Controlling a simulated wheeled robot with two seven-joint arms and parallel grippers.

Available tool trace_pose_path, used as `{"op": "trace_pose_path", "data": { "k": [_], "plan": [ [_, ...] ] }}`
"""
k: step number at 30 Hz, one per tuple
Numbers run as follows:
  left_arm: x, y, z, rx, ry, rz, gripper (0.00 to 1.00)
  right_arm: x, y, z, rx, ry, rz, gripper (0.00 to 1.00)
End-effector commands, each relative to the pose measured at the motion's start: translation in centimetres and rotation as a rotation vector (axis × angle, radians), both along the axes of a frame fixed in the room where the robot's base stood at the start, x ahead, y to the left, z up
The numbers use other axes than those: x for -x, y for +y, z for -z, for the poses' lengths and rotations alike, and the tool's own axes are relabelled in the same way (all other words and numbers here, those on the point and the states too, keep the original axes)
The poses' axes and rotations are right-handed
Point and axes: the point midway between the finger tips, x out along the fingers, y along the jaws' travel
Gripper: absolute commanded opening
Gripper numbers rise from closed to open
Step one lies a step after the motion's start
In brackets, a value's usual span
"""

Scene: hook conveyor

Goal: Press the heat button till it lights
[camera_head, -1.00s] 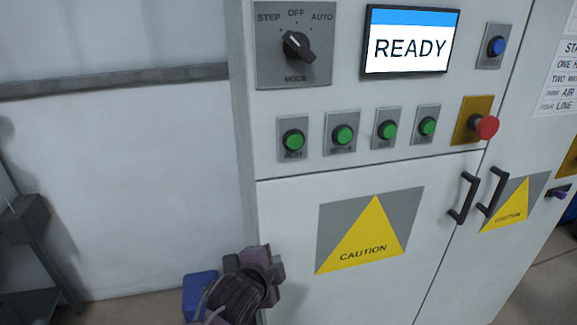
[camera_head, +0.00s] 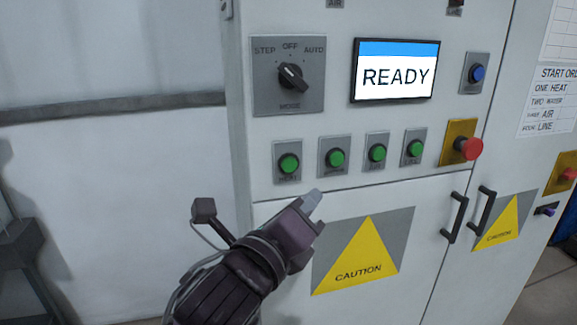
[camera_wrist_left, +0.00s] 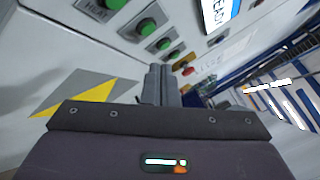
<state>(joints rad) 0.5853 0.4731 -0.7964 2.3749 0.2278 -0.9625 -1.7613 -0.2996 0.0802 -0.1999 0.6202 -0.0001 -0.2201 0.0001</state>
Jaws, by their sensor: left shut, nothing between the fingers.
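The heat button (camera_head: 289,163) is the leftmost green button in a row on the white cabinet front. In the left wrist view its HEAT label shows beside the green button (camera_wrist_left: 115,4) at the top edge. It looks the same green as its neighbours; I cannot tell any glow. My left gripper (camera_head: 313,198) is shut and empty, with its fingertips below and slightly right of the heat button in the head view. The fingers also show in the left wrist view (camera_wrist_left: 161,78), apart from the heat button. My right gripper is not in view.
Other green buttons (camera_head: 334,158) sit right of the heat button, then a red emergency knob (camera_head: 470,148). Above are the mode dial (camera_head: 290,77) and a screen (camera_head: 394,72) reading READY. A caution sign (camera_head: 365,255) and door handles (camera_head: 455,217) are lower.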

Motion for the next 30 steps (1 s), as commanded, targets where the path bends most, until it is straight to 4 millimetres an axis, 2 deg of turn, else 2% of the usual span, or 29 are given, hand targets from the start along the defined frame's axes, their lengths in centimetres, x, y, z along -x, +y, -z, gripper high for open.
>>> {"op": "trace_pose_path", "data": {
  "k": [7,11,18,23,30],
  "plan": [
    [-0.2,0.1,0.0,0.002,0.003,-0.001,0.0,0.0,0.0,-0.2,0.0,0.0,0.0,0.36],
    [-0.9,0.3,-0.3,0.002,0.005,-0.004,0.0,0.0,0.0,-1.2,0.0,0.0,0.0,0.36],
    [-3.8,1.3,-0.6,0.002,0.006,-0.005,0.0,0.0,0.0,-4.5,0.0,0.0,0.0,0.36],
    [-5.9,2.0,-0.4,0.003,0.006,-0.004,0.0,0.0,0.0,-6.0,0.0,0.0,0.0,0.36],
    [-8.0,2.6,0.0,0.002,0.003,-0.003,0.0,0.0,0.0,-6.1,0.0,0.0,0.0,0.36]
  ]
}}
